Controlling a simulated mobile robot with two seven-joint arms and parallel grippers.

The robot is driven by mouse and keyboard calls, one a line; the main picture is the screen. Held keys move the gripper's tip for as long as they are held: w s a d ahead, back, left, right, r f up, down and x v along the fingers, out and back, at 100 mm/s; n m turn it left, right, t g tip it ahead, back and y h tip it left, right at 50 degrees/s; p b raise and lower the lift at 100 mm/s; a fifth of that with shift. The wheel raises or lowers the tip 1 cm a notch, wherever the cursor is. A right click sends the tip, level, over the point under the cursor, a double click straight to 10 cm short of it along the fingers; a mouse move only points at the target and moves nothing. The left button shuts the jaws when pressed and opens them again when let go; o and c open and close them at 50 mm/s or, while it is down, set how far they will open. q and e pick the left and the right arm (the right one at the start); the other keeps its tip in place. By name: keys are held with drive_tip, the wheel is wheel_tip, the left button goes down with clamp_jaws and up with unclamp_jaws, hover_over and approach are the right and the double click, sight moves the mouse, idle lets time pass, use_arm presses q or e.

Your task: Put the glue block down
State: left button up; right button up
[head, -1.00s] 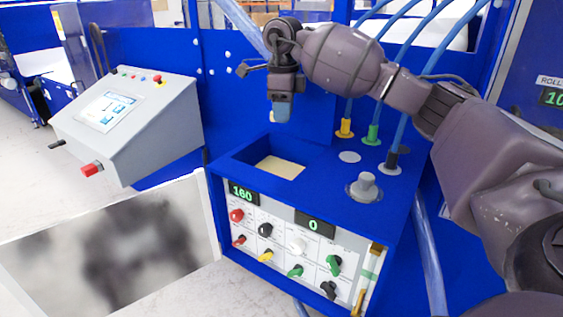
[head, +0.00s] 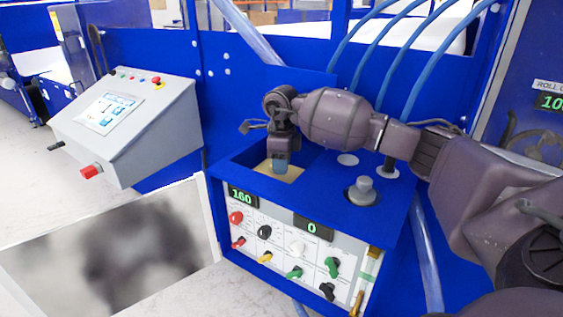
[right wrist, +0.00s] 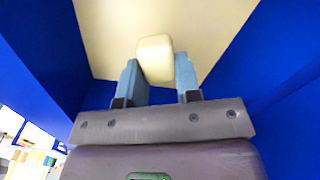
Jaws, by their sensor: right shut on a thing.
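The glue block (right wrist: 155,60) is a pale yellow, rounded block between the blue fingertips of my right gripper (right wrist: 160,76) in the right wrist view. The gripper is shut on it. In the head view my right gripper (head: 280,165) points down into the square opening of the blue machine box (head: 328,185). The pale yellow bottom of the opening (head: 294,174) shows around the fingers, and it also fills the top of the right wrist view (right wrist: 215,30). The block is hidden in the head view. I cannot tell whether it touches the bottom. My left gripper is not in view.
Blue walls (right wrist: 40,45) stand close on both sides of the gripper. A grey knob (head: 363,190) stands on the box top to the right. The front panel holds several coloured knobs (head: 264,232). A grey control console (head: 130,125) stands to the left.

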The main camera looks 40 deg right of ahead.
drive_tip(key=shift+f, duration=0.1)
drive_tip(key=shift+f+b, duration=0.25)
drive_tip(key=shift+b, duration=0.05)
drive_tip(key=shift+f, duration=0.3)
drive_tip(key=o, duration=0.9)
drive_tip(key=shift+r, duration=0.15)
